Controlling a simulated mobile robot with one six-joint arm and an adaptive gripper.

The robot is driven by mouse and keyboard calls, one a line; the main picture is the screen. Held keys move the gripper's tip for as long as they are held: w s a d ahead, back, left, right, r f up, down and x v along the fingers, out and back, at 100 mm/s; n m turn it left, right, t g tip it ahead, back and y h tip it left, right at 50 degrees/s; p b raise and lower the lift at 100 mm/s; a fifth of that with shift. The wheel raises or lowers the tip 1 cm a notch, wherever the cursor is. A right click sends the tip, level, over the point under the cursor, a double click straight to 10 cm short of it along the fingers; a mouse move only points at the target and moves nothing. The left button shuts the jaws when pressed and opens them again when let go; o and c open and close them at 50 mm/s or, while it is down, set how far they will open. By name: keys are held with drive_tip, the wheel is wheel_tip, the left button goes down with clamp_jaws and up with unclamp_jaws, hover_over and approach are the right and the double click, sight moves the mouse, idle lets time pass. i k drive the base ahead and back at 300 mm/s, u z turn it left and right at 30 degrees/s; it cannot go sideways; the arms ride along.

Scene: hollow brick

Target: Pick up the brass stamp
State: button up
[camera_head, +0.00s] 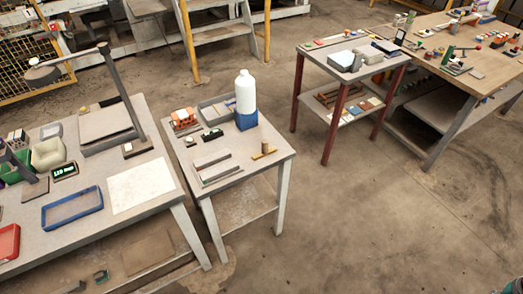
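A small brass-coloured piece (264,151), which looks like the brass stamp, is on the small grey table (230,185) in the middle of the head view. It sits near that table's right front edge. It seems to have a low flat part and a short upright part, but it is too small to make out fully. Nothing touches it that I can see.
Grey metal bars (216,165) lie left of the brass piece. Behind it, a white bottle (245,92) stands at a blue box (246,121). A workbench with a blue tray (72,209) is at left. A red-legged table (325,125) is at right. Open floor lies front right.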

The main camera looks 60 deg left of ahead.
sight(266, 151)
drive_tip(key=u, duration=2.15)
